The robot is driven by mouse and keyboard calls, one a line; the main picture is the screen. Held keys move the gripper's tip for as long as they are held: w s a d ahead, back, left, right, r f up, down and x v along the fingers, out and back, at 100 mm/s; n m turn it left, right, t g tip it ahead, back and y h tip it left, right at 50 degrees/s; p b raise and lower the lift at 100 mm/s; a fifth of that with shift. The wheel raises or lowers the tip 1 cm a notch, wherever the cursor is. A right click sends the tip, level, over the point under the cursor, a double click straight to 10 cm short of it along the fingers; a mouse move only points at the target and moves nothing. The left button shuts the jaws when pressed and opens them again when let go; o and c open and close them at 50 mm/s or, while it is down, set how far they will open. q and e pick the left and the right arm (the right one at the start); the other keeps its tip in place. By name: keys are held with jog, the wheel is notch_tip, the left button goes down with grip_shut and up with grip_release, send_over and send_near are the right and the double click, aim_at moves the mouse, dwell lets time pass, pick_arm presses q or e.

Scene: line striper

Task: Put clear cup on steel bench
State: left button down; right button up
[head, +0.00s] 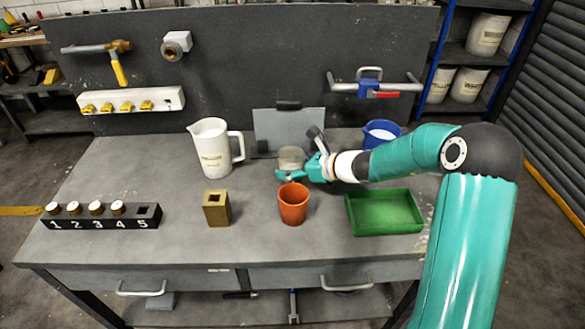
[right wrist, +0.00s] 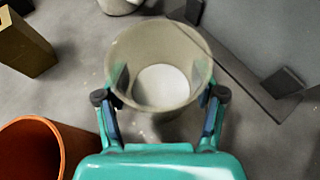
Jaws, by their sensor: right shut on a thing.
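The clear cup (head: 291,157) is a see-through, slightly tan cup at the back middle of the grey steel bench (head: 150,255). My right gripper (head: 303,169) is around it. In the right wrist view the two fingers of the gripper (right wrist: 160,100) press on both sides of the clear cup (right wrist: 160,42), which is upright with a pale bottom. I cannot tell whether the cup touches the bench or hangs just above it. My left gripper is not in view.
An orange cup (head: 293,204) stands just in front of the gripper. A green tray (head: 385,212), a brass block (head: 216,208), a white pitcher (head: 212,148), a blue container (head: 380,133) and a numbered rack (head: 100,215) surround it.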

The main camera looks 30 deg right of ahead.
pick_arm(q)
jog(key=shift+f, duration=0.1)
pick_arm(e)
jog(key=shift+f, duration=0.2)
jog(key=o, duration=1.4)
jog(key=shift+o, duration=0.2)
jog(key=shift+r, duration=0.1)
